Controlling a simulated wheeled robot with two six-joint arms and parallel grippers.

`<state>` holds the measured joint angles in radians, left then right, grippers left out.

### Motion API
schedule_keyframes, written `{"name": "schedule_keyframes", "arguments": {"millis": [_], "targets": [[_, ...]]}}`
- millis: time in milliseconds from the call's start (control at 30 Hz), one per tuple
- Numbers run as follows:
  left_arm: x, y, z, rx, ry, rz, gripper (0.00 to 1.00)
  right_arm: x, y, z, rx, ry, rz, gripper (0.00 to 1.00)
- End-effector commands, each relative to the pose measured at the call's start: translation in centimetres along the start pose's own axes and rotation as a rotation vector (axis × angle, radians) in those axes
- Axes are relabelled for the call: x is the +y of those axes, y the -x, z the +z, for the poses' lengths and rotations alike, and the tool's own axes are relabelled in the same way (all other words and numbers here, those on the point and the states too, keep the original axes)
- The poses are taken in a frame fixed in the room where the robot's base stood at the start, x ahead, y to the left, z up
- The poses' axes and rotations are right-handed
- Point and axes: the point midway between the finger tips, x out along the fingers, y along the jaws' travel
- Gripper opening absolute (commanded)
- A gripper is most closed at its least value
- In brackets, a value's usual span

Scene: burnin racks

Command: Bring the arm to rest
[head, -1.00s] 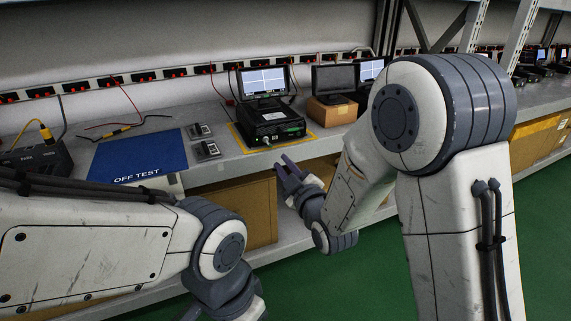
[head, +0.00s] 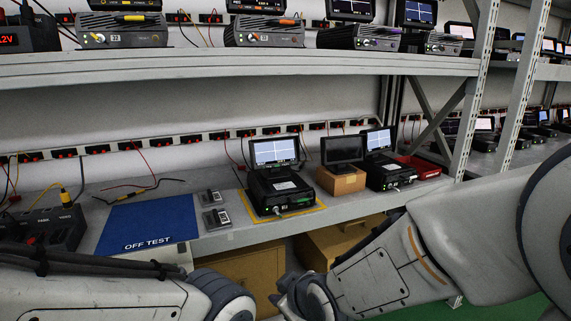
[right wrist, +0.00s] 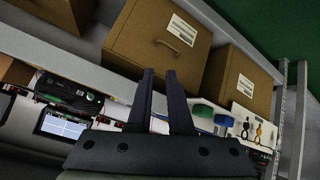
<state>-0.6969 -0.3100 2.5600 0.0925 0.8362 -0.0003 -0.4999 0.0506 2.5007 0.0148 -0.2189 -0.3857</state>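My right arm (head: 420,250) reaches in from the right of the head view, in front of the lower shelf. Its wrist end is at the bottom middle, and the gripper's fingers are hard to make out there. In the right wrist view, my right gripper (right wrist: 160,76) has its two dark fingers apart with nothing between them. They point toward brown boxes and touch none that I can see. My left arm (head: 110,296) crosses the bottom left of the head view. My left gripper is out of view.
The bench holds a blue OFF TEST mat (head: 150,222), a black unit with a screen (head: 280,192) on a yellow-marked spot, and a screen on a brown box (head: 342,182). A shelf (head: 210,66) with more units runs above. Brown boxes (head: 242,274) sit below.

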Motion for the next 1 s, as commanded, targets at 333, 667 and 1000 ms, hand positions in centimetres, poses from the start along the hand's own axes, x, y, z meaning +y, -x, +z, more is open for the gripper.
{"name": "schedule_keyframes", "arguments": {"millis": [333, 667, 1000], "targets": [[0.2, 2.2, -0.1, 0.0, 0.0, 0.0, 0.5, -7.9, 11.8, 7.3, -0.508, -0.201, -0.227, 0.19], [0.6, 8.2, -0.5, 0.001, 0.0, 0.0, 0.5, -8.4, 21.2, 6.9, -0.725, -0.255, -0.268, 0.19], [1.4, 19.1, -1.0, 0.0, 0.0, 0.0, 0.5, -5.5, 28.7, -0.6, -0.724, -0.254, -0.268, 0.19]]}}
